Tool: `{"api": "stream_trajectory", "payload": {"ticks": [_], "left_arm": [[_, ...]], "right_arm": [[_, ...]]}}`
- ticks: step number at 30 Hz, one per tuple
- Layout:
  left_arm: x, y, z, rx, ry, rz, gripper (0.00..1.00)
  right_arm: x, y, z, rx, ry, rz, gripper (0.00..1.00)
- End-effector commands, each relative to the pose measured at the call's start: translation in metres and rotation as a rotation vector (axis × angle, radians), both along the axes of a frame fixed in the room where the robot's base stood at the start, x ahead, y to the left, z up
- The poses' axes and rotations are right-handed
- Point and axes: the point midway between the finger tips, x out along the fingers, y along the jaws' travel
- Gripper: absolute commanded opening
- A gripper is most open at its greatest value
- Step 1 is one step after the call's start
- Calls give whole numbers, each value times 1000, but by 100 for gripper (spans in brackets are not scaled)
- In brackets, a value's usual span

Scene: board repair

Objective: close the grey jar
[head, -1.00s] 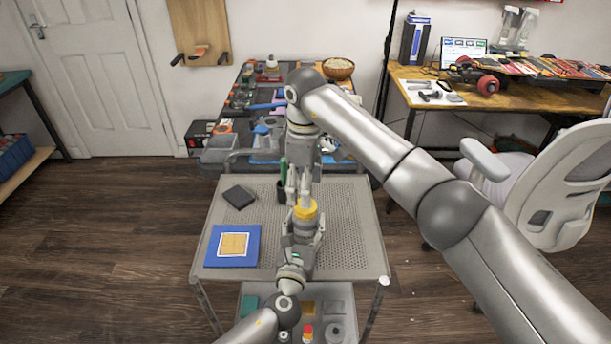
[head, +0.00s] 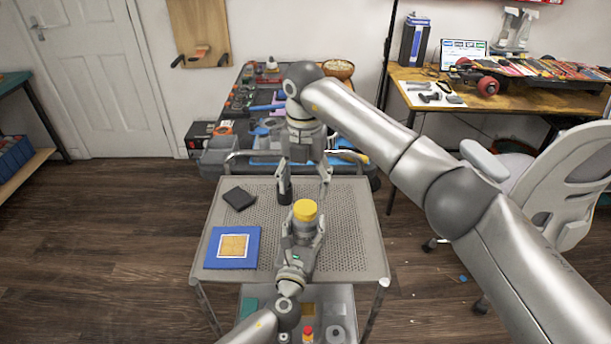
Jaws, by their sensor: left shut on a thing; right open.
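The grey jar (head: 304,228) stands upright over the cart top, with its yellow lid (head: 305,210) on its mouth. I cannot tell from here how tight the lid is. My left gripper (head: 303,238) comes from below and is shut around the jar's body. My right gripper (head: 305,190) is open and empty above and behind the lid, its fingers spread wide and pointing down, apart from the lid.
The perforated cart top (head: 345,235) holds a blue board with a tan square (head: 232,247), a black box (head: 238,198) and a dark cup (head: 284,193) behind the jar. A cluttered bench (head: 240,100) stands behind. The cart's right side is clear.

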Motion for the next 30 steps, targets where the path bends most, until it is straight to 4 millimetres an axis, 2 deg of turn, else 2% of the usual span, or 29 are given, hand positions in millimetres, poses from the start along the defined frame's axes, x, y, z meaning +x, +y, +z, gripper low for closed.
{"api": "stream_trajectory", "payload": {"ticks": [24,30], "left_arm": [[0,1,0,0,0,1,0],[0,1,0,0,0,1,0]], "right_arm": [[0,-2,11,-6,0,1330,65],[-1,-2,13,-5,2,1605,65]]}}
